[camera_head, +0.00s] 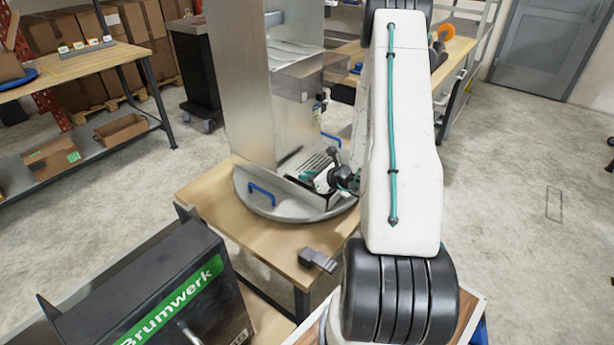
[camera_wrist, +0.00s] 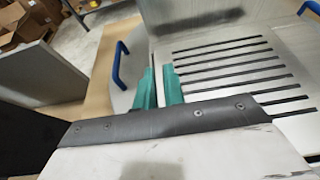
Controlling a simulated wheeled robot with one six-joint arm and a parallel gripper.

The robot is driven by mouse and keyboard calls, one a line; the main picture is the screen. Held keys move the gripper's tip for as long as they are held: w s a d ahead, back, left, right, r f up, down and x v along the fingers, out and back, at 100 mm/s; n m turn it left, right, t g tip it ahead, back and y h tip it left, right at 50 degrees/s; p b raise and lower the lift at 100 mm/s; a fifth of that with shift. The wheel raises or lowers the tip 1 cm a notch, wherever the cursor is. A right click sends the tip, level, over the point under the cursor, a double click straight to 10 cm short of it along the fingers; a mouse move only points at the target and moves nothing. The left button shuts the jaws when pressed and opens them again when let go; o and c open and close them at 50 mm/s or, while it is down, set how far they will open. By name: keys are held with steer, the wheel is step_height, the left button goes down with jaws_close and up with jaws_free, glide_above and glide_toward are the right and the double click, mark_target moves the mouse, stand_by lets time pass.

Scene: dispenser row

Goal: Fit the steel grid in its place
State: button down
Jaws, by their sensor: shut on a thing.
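The steel grid (camera_wrist: 225,62) is a flat bright plate with several dark parallel slots. My gripper (camera_wrist: 159,88) has green fingers and is shut on the grid's near left edge, with a thin strip of metal between the fingers. In the head view the grid (camera_head: 317,163) lies low at the front foot of a tall steel dispenser (camera_head: 245,90), above its round base (camera_head: 290,208). My gripper (camera_head: 322,181) is partly hidden there by my wrist and arm. I cannot tell whether the grid is seated or slightly raised.
Blue handles (camera_head: 262,193) stand up from the round base, one close to the gripper in the wrist view (camera_wrist: 121,62). The wooden table (camera_head: 235,225) carries a small grey block (camera_head: 318,260). A black box marked Brumwerk (camera_head: 160,290) stands at front left.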

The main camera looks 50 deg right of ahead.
steer(key=shift+f, duration=0.9)
steer(key=c, duration=1.4)
jaws_free()
steer(key=v, duration=0.7)
steer(key=shift+s, duration=0.4)
steer(key=shift+a, duration=0.1)
